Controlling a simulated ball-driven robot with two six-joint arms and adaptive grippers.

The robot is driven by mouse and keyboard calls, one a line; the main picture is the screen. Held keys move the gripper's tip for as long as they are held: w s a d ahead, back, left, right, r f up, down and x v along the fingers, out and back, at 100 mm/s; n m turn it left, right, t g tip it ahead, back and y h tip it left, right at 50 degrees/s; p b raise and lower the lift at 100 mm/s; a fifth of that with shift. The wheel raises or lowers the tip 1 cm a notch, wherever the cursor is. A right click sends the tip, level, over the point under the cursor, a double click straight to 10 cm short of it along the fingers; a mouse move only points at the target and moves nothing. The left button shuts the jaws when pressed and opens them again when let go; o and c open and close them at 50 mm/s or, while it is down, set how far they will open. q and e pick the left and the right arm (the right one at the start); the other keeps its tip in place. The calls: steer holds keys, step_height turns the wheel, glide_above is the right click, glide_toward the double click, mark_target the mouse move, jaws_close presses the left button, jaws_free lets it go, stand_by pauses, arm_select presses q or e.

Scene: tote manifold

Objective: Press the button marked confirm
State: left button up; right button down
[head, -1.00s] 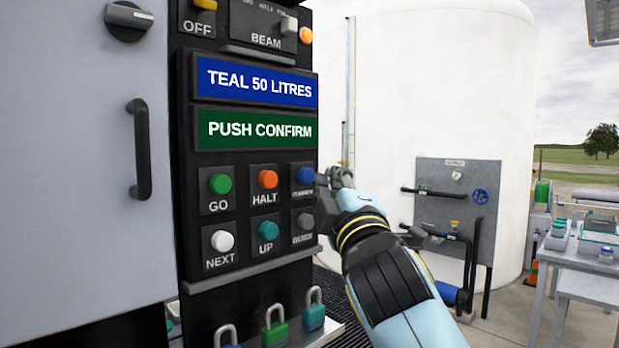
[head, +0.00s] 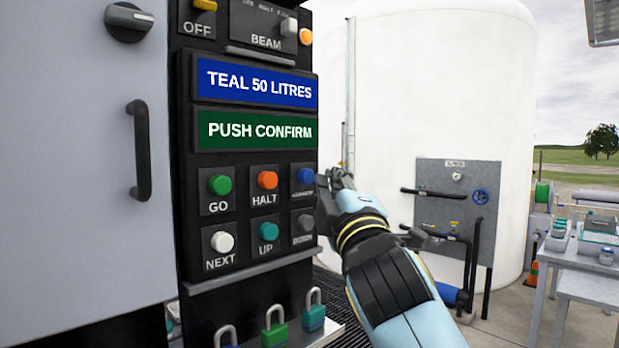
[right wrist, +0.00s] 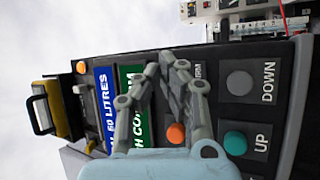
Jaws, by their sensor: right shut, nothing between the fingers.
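The confirm button is the blue one (head: 306,176) at the right end of the upper button row; its small label is blurred in the head view. In the right wrist view only a label ending in "RM" shows beside the fingers, and the button itself is hidden behind them. My right gripper (head: 333,181) is shut and empty, just right of the blue button. In the right wrist view its fingers (right wrist: 170,62) point at the panel. I cannot tell whether they touch it. The green display (head: 256,130) reads "PUSH CONFIRM". My left gripper is not in view.
Close by are the orange HALT button (head: 267,180), green GO button (head: 220,185), teal UP button (head: 268,231), white NEXT button (head: 222,241) and a grey button (head: 305,222). Padlocks (head: 274,333) hang below. A white tank (head: 440,90) stands behind.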

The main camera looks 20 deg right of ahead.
stand_by(0.3)
steer(key=shift+w+a, duration=0.15)
steer(key=shift+w, duration=0.25)
steer(key=shift+w+a, duration=0.15)
steer(key=shift+w, duration=0.4)
stand_by(0.8)
steer(key=shift+s, duration=0.1)
steer(key=shift+s+d, duration=0.3)
steer(key=shift+s, duration=0.6)
steer(key=shift+s+d+p, duration=0.1)
steer(key=shift+s+d, duration=0.2)
steer(key=shift+s, duration=0.5)
steer(key=shift+s+d+p, duration=0.1)
steer(key=shift+s+d, duration=0.15)
steer(key=shift+s, duration=0.5)
steer(key=shift+s+d+p, duration=0.1)
steer(key=shift+s+d, duration=0.2)
steer(key=shift+s, duration=0.5)
